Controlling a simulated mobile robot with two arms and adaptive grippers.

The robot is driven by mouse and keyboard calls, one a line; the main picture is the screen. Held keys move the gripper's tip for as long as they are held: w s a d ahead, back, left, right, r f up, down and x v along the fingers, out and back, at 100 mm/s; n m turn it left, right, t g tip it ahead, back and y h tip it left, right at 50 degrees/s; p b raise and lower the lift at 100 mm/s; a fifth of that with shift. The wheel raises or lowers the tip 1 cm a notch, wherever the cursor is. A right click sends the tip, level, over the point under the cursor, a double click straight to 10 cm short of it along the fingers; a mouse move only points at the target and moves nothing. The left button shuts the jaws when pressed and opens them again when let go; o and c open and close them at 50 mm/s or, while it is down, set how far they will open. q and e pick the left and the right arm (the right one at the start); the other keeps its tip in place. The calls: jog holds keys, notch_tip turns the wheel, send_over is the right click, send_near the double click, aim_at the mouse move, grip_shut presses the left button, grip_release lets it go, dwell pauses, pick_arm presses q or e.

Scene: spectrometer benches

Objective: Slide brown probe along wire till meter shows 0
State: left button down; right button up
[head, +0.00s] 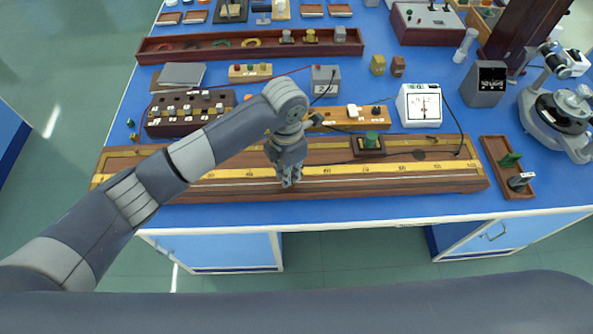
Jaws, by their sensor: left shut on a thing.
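The long wooden wire board (430,185) lies across the front of the blue bench, with a yellow scale and a thin wire along it. My left gripper (289,184) points down over the middle of the board and is shut on the brown probe. The fingers hide the probe, so I cannot tell whether its tip touches the wire. The white meter (423,106) stands behind the right part of the board. Its needle looks near the middle of the dial, but the exact reading is too small to tell. My right gripper is out of view.
A green-knobbed block (368,144) sits at the board's back edge. A dark plug box (188,112) and a grey battery box (325,82) stand behind. A small wooden tray (500,158) lies right of the board. Leads cross behind it. The bench's front strip is clear.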

aim_at(273, 185)
pick_arm(q)
jog(key=shift+f, duration=0.45)
jog(key=shift+a+r, duration=0.1)
jog(key=shift+a, duration=1.8)
jog(key=shift+a, duration=0.1)
jog(key=shift+s+f+b, duration=0.25)
jog(key=shift+f+b, duration=0.1)
jog(key=shift+f, duration=0.05)
dwell(1.6)
jog(key=shift+a+r, duration=0.15)
jog(key=shift+a, duration=0.45)
dwell(1.9)
jog(key=shift+w+b, duration=0.1)
jog(key=shift+b, duration=0.2)
dwell(0.7)
